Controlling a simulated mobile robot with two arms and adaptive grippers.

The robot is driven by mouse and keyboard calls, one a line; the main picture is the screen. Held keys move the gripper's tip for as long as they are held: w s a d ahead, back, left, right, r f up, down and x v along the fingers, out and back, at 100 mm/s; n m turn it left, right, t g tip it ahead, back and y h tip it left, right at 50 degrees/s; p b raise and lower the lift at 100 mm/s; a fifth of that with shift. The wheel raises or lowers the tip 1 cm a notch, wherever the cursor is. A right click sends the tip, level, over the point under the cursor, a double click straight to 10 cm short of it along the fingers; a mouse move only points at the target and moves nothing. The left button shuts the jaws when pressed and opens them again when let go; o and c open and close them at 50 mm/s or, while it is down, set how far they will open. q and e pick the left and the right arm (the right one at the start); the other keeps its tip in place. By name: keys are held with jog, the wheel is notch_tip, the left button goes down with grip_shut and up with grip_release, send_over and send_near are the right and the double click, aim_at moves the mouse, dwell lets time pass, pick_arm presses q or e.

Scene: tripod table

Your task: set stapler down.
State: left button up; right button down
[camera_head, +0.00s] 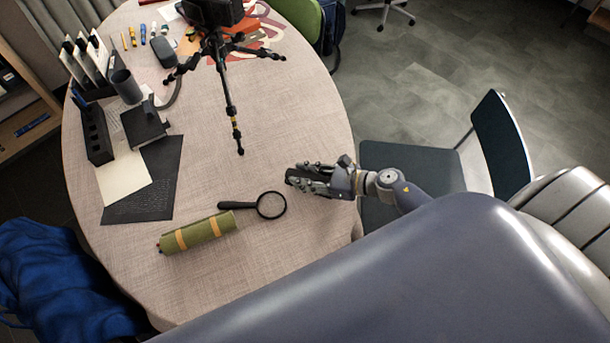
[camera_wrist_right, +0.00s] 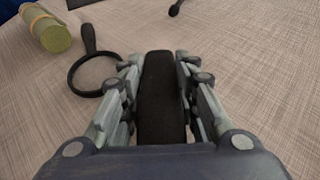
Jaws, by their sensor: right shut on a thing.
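The black stapler (camera_wrist_right: 161,100) is a long dark block between the fingers of my right gripper (camera_wrist_right: 160,75) in the right wrist view. The gripper is shut on it. In the head view, my right gripper (camera_head: 308,178) is over the right part of the round table (camera_head: 290,110), to the right of the magnifying glass. The stapler is mostly hidden by the fingers there. I cannot tell whether the stapler touches the table. My left gripper is not in view.
A black magnifying glass (camera_head: 270,205) and a green roll (camera_head: 197,232) with tan bands lie left of the gripper. A black tripod (camera_head: 229,95) stands farther back. Desk items crowd the left side. A chair (camera_head: 500,140) stands beyond the right edge. Cloth between tripod and gripper is clear.

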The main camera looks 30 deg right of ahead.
jog(key=shift+f+b, duration=0.25)
jog(key=shift+b, duration=0.1)
jog(key=c, duration=1.2)
grip_release()
jog(key=shift+c, duration=0.2)
jog(key=shift+r, duration=0.1)
jog(key=shift+r+p, duration=0.15)
jog(key=shift+p, duration=0.15)
jog(key=shift+s+d, duration=0.15)
jog(key=b+v, duration=0.3)
jog(key=v, duration=0.7)
jog(key=shift+s+d+r, duration=0.1)
jog(key=shift+s+d, duration=0.1)
jog(key=shift+s, duration=0.1)
jog(key=shift+s+d+r, duration=0.25)
jog(key=shift+d, duration=0.05)
